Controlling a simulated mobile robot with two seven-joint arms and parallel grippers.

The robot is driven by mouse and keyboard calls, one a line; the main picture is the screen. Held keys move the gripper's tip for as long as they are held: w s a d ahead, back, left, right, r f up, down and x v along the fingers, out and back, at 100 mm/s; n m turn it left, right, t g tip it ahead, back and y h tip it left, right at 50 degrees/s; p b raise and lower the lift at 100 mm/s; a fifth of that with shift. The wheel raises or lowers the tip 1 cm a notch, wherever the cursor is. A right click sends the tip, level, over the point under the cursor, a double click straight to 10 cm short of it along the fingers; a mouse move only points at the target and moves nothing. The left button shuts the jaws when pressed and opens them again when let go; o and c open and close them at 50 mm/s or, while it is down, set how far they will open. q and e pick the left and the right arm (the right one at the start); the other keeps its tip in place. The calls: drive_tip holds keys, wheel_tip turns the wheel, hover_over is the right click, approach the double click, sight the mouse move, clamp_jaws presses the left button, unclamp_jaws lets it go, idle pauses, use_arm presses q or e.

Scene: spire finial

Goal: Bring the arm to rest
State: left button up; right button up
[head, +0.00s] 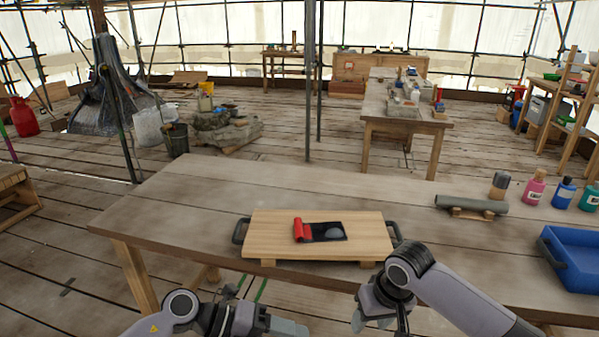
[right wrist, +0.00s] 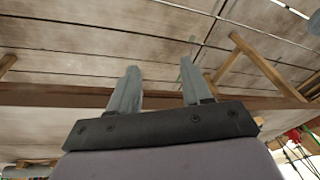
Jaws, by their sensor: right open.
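My right gripper (head: 372,320) is in front of the table's near edge, below the right end of the wooden board, and points down in the head view. In the right wrist view its two grey fingers (right wrist: 160,78) are apart with nothing between them. My left gripper (head: 284,327) is at the bottom edge of the head view, in front of the table, and partly cut off. I cannot tell whether its fingers are open or shut.
The wooden board (head: 280,238) with dark handles lies on the table (head: 180,205), bearing a red roll (head: 299,230) and a black sheet (head: 328,232). A grey tube (head: 470,203), several bottles and a blue tray (head: 574,262) are to the right. The table's left part is clear.

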drive_tip(key=s+a+f+t+y, duration=0.3)
drive_tip(key=s+a+f+t, duration=0.15)
drive_tip(key=s+f, duration=0.5)
use_arm(q)
drive_tip(key=s+a+f+n+t+y, duration=0.3)
drive_tip(key=a+n+t, duration=0.4)
drive_tip(key=n, duration=0.7)
drive_tip(key=s+a+f+n+t+y, duration=0.2)
drive_tip(key=a+n+t+y, duration=0.45)
drive_tip(key=n, duration=0.65)
drive_tip(key=s+a+f+n+g+y, duration=0.1)
drive_tip(key=s+a+f+n+g, duration=0.2)
drive_tip(key=s+f+n, duration=0.3)
drive_tip(key=s+a+f, duration=0.1)
drive_tip(key=s+f, duration=0.1)
drive_tip(key=s, duration=0.2)
drive_tip(key=shift+s+a+f, duration=0.25)
drive_tip(key=shift+f, duration=0.1)
use_arm(e)
drive_tip(key=s+d+f+t+h, duration=0.1)
drive_tip(key=s+d+t, duration=0.3)
drive_tip(key=s+d, duration=0.6)
drive_tip(key=shift+s+d+f+h, duration=0.25)
drive_tip(key=shift+s+f+h, duration=0.1)
drive_tip(key=shift+s+h, duration=0.45)
use_arm(q)
drive_tip(key=shift+y, duration=0.25)
